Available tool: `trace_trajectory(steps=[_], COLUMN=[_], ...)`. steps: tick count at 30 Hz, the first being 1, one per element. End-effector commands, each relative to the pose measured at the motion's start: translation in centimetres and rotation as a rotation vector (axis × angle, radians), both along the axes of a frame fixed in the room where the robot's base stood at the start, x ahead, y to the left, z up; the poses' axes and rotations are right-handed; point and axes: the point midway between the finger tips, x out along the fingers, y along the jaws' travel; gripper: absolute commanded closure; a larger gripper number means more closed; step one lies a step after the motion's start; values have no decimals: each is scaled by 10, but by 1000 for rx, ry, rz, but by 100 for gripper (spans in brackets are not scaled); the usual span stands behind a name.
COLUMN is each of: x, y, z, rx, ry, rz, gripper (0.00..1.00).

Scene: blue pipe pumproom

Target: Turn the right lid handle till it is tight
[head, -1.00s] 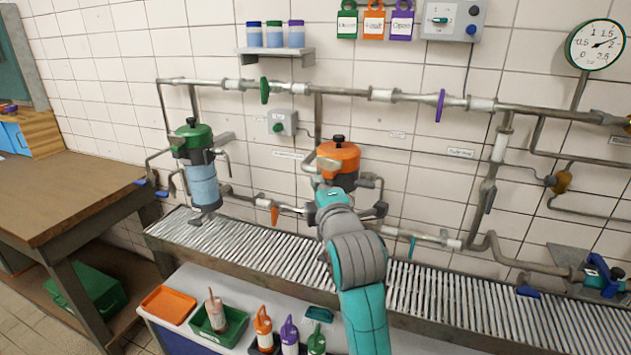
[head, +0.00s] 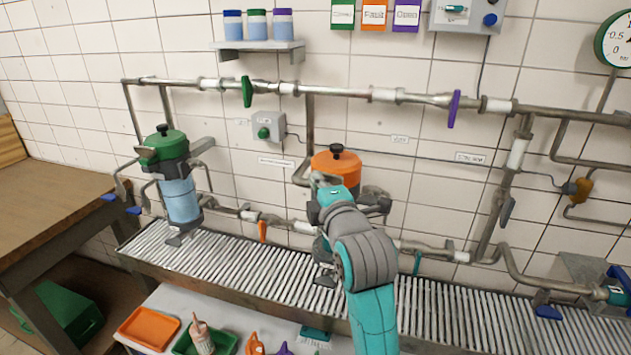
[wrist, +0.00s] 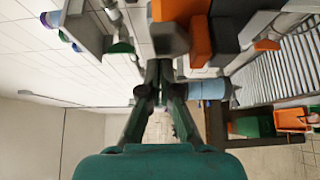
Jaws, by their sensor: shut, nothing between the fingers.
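The right filter housing has an orange lid (head: 334,165) with a black knob on top. My arm covers most of its body in the head view. A grey handle part (head: 322,181) shows at the lid's front left, beside my wrist. In the wrist view, orange of the lid (wrist: 183,14) and a dark grey block (wrist: 170,40) stand just beyond my fingertips. My gripper (wrist: 159,66) is shut and empty. Its tips are close to the grey block; I cannot tell whether they touch it. The fingertips are hidden in the head view.
The left housing has a green lid (head: 163,144) and a blue body. A pipe with a green valve handle (head: 247,91) and a purple one (head: 454,108) runs above. An orange lever (head: 262,230) hangs on the lower pipe. The slatted grate (head: 225,262) below is mostly clear.

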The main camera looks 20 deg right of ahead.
Motion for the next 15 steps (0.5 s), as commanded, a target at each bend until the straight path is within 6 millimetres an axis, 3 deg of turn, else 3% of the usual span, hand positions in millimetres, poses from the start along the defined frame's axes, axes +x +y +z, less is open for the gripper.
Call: trace_trajectory(steps=[15], x=[1], y=[2], z=[0], rx=[0], ry=[0], rz=[-36], gripper=[100])
